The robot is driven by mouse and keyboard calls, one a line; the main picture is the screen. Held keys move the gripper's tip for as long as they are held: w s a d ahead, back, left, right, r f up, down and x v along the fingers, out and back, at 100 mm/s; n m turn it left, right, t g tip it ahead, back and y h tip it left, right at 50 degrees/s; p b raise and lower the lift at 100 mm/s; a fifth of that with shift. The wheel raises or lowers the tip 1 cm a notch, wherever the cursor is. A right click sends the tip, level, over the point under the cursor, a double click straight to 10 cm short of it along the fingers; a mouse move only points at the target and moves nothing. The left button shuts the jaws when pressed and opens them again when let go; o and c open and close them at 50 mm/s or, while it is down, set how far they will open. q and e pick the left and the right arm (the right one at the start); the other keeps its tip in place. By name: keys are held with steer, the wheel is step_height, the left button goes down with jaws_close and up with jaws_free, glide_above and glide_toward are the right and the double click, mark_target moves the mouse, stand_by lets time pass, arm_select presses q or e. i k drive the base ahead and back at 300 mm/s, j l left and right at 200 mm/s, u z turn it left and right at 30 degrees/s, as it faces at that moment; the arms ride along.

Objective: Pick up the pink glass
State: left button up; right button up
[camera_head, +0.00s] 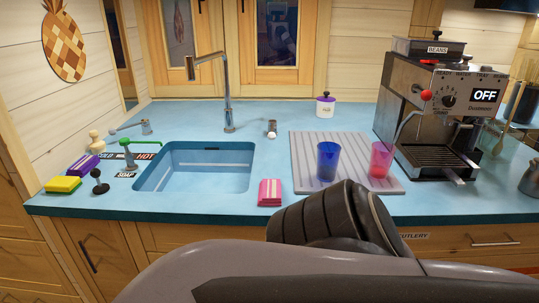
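The pink glass (380,160) stands upright on the striped grey mat (345,183) on the counter, right of the middle. A blue glass (328,161) stands upright to its left, with a gap between them. Dark and grey links of my own arm cross the bottom of the view, in front of the counter edge and below the glasses. No fingertips of my left or right gripper show. Nothing touches the pink glass.
A coffee machine (431,110) stands close to the right of the glasses. A sink (195,168) with a tap (228,98) is at the left. A pink sponge (270,192) lies near the front edge, and a small white jar (325,106) stands behind the mat.

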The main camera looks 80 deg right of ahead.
mark_target(382, 153)
steer(key=z, duration=3.15)
